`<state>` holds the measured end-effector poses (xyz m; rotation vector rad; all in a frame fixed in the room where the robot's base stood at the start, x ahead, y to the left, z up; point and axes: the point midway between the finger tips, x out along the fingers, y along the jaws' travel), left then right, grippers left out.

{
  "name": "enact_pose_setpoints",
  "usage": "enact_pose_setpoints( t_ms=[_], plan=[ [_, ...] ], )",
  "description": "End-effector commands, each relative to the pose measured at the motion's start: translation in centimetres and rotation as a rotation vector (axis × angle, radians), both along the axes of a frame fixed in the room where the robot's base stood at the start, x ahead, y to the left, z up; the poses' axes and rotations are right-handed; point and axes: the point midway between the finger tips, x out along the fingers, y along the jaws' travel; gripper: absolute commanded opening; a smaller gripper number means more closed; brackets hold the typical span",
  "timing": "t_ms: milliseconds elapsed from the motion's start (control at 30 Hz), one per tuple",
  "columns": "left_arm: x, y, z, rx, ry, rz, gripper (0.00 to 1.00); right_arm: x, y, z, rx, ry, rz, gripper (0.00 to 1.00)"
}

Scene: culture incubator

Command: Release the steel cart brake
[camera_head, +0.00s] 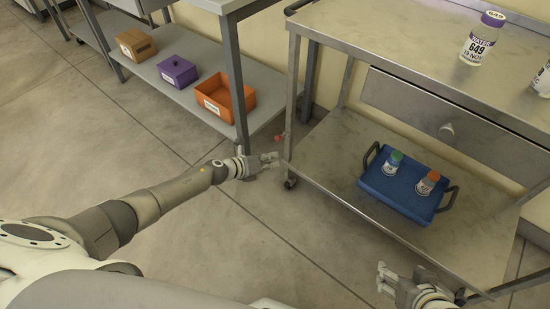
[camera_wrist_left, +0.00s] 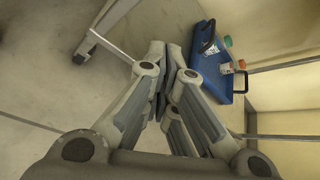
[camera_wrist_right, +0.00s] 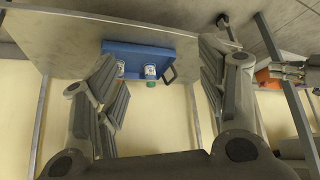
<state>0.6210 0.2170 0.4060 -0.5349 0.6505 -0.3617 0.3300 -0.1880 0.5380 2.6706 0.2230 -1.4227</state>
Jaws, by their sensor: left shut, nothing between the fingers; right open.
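The steel cart (camera_head: 330,165) stands on the floor at the right, its front-left caster (camera_head: 290,183) showing below the lower shelf. A small red knob (camera_head: 278,138) shows beside the cart's left leg; whether it belongs to the brake I cannot tell. My left gripper (camera_head: 272,161) is shut and empty, just left of that leg and below the knob; contact cannot be judged. The left wrist view shows its fingers together (camera_wrist_left: 172,62). My right gripper (camera_head: 383,276) is open and empty before the cart's front edge; its fingers are apart in the right wrist view (camera_wrist_right: 160,70).
A blue tray (camera_head: 400,205) with two capped bottles lies on the lower shelf. A labelled bottle (camera_head: 480,42) stands on top. A side table (camera_head: 190,108) at the left holds an orange bin (camera_head: 224,98), a purple box (camera_head: 178,71) and a brown box (camera_head: 136,45). The floor in front is clear.

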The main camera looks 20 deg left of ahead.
Motion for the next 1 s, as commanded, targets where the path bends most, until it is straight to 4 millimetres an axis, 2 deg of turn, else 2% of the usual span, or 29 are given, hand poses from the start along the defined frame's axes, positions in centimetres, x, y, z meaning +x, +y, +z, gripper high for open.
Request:
enact_pose_setpoints(
  t_ms=[167, 333, 600, 1000],
  plan=[
    [-0.8, 0.6, 1.1, 0.001, 0.0, 0.0, 0.0, -3.3, -1.1, -0.9, -0.033, 0.157, -0.013, 0.65],
    [-2.5, 1.7, 2.8, 0.001, 0.0, -0.001, 0.0, -6.1, -1.8, -0.6, -0.058, 0.279, -0.023, 0.65],
    [-3.8, 2.6, 4.1, 0.0, 0.0, 0.0, 0.0, -6.0, -1.8, 0.1, -0.057, 0.277, -0.023, 0.65],
    [-3.9, 2.6, 4.1, -0.001, 0.0, -0.001, 0.0, -6.0, -1.8, 0.1, -0.057, 0.276, -0.022, 0.65]
  ],
)
